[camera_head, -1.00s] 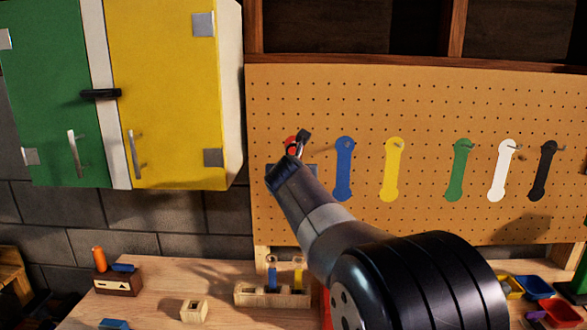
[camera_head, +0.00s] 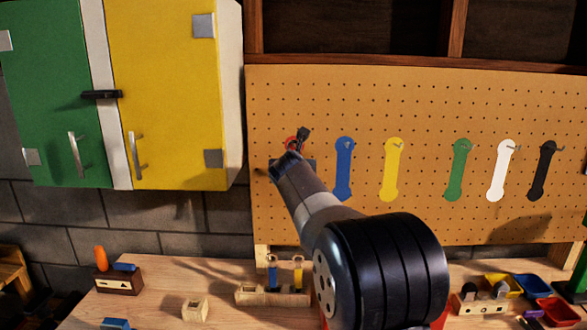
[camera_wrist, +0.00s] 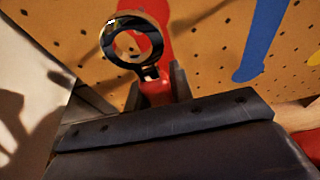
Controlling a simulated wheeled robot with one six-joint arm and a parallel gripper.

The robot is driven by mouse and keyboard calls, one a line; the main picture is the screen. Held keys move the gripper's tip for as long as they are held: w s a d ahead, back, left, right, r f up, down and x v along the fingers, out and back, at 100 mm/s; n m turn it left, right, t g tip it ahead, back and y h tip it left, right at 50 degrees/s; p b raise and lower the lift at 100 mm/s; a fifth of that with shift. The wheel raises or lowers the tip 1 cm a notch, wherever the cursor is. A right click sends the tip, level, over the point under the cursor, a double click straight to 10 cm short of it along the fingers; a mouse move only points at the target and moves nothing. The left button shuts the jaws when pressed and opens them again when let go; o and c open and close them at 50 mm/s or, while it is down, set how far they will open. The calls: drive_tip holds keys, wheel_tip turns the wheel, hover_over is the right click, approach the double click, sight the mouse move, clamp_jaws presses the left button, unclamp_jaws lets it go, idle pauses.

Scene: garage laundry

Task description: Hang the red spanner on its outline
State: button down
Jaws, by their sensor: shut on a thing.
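My gripper (camera_wrist: 156,86) is shut on the red spanner (camera_wrist: 157,95) in the wrist view. The spanner's red shaft stands between the fingers, and its shiny metal ring points up toward the pegboard. Behind the ring is the red outline (camera_wrist: 157,17), partly covered by the spanner. In the head view my gripper (camera_head: 290,165) is in front of the pegboard's left part, left of the blue outline, with a little red showing at its tip. Whether the ring is around a hook or touches the board, I cannot tell.
The pegboard (camera_head: 420,105) carries blue (camera_head: 344,170), yellow (camera_head: 392,170), green, white and black outlines with hooks. The yellow cabinet (camera_head: 165,90) is close on the left. Below, the workbench (camera_head: 165,275) holds a wooden holder (camera_head: 250,297), blocks and coloured bins (camera_head: 530,286).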

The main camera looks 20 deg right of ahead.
drive_tip(key=x, duration=0.1)
drive_tip(key=p+x, duration=0.1)
drive_tip(key=x, duration=0.1)
drive_tip(key=shift+w+r, duration=0.1)
drive_tip(key=shift+r, duration=0.25)
drive_tip(key=shift+d+f+p, duration=0.15)
drive_tip(key=shift+f+p, duration=0.2)
idle(0.6)
drive_tip(key=c, duration=1.2)
unclamp_jaws()
drive_tip(key=shift+o, duration=0.2)
drive_tip(key=shift+s+d, duration=0.1)
drive_tip(key=shift+s, duration=0.2)
drive_tip(key=b+v, duration=0.2)
drive_tip(key=v, duration=0.9)
drive_tip(key=shift+w+a+r, duration=0.2)
drive_tip(key=shift+a, duration=0.05)
drive_tip(key=shift+w+d, duration=0.1)
drive_tip(key=p+x, duration=0.1)
drive_tip(key=x, duration=0.9)
drive_tip(key=shift+f, duration=0.25)
